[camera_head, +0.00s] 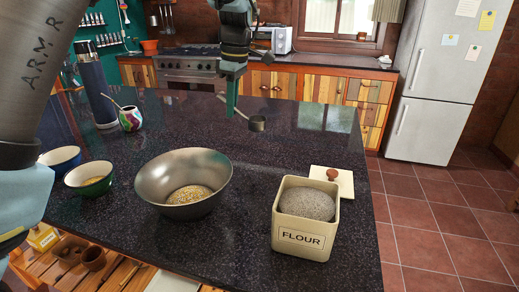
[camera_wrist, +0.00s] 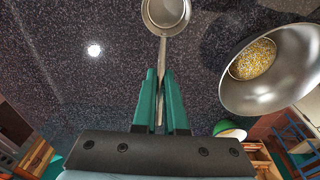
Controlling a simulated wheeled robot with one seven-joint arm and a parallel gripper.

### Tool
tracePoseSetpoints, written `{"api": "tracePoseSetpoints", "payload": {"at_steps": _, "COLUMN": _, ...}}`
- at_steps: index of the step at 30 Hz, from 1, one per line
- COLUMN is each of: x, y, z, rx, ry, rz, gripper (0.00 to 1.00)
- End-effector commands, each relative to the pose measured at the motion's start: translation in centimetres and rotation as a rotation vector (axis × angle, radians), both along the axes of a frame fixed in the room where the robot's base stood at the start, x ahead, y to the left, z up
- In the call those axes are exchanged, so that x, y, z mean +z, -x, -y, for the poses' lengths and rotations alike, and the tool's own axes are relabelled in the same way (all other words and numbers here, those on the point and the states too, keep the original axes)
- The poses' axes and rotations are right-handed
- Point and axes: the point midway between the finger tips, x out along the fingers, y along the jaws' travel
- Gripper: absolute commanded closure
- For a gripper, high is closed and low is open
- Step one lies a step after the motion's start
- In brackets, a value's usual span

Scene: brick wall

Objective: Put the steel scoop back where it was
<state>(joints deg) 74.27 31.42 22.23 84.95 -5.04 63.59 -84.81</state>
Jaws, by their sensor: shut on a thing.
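My gripper (camera_head: 231,105) is shut on the handle of the steel scoop (camera_head: 257,124) and holds it above the dark counter, behind the large metal bowl. In the wrist view, the green fingers (camera_wrist: 161,100) pinch the handle, and the round scoop head (camera_wrist: 166,13) points away from them. The head looks empty. The cream flour tin (camera_head: 304,244) stands open at the front right, filled with grey-white powder. Its lid (camera_head: 345,181) lies behind it on the counter. The metal bowl (camera_head: 160,172) holds some yellowish grains; it also shows in the wrist view (camera_wrist: 290,88).
A green bowl (camera_head: 92,186), a blue bowl (camera_head: 52,160), a patterned cup with a straw (camera_head: 131,119) and a dark flask (camera_head: 94,85) stand on the left. The counter (camera_head: 270,155) between the metal bowl and the tin is clear.

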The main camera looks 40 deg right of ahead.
Motion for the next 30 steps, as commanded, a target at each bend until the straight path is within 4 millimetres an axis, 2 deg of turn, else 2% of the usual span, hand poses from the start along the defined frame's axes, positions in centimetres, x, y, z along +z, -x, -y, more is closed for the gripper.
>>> {"api": "tracePoseSetpoints", "payload": {"at_steps": 9, "x": -4.9, "y": 0.0, "z": -0.1, "rx": 0.000, "ry": -0.005, "rz": -0.002, "gripper": 1.00}}
{"api": "tracePoseSetpoints", "payload": {"at_steps": 21, "x": -9.5, "y": 0.0, "z": -0.1, "rx": 0.000, "ry": -0.003, "rz": -0.002, "gripper": 1.00}}
{"api": "tracePoseSetpoints", "payload": {"at_steps": 30, "x": -9.9, "y": 0.0, "z": 0.0, "rx": 0.000, "ry": -0.001, "rz": -0.001, "gripper": 1.00}}
